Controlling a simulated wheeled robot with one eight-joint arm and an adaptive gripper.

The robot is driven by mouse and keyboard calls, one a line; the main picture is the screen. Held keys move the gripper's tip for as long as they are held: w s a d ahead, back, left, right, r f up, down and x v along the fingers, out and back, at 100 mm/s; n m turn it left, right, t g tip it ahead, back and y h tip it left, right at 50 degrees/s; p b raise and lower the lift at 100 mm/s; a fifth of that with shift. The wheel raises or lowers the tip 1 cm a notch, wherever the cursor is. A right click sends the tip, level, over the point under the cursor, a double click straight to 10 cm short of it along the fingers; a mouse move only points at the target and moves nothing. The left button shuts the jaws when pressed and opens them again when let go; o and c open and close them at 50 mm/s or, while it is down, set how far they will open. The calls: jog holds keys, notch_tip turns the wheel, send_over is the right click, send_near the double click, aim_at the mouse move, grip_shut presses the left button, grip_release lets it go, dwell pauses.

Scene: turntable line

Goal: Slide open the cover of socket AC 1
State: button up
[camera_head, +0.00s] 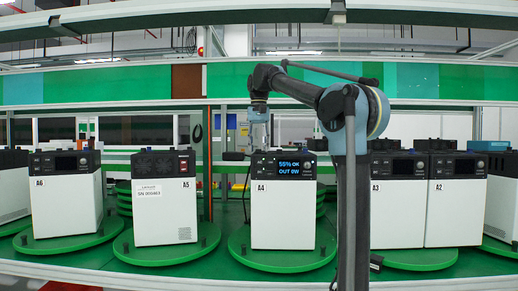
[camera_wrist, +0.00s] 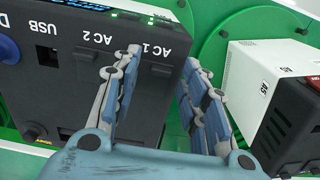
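The socket AC 1 cover (camera_wrist: 157,70) is a dark flap on the black panel of a power unit, beside the upside-down "AC 1" label (camera_wrist: 132,50) in the wrist view. It looks shut. My gripper (camera_wrist: 160,60) is open, its two padded fingers apart on either side of the AC 1 area, with nothing between them. The left finger partly hides the panel near AC 1. I cannot tell whether a finger touches the cover.
In the wrist view, the AC 2 cover (camera_wrist: 87,55) lies left of AC 1, and unit A5 (camera_wrist: 270,85) stands to the right. In the head view, A4 stands on a green turntable (camera_head: 265,264) between A5 (camera_head: 165,215) and A3 (camera_head: 398,215). A shelf beam runs above.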

grip_shut()
jog(key=shift+w+d, duration=0.1)
jog(key=shift+w, duration=2.8)
grip_release()
notch_tip(320, 180, up, 12)
jog(key=shift+w, duration=0.1)
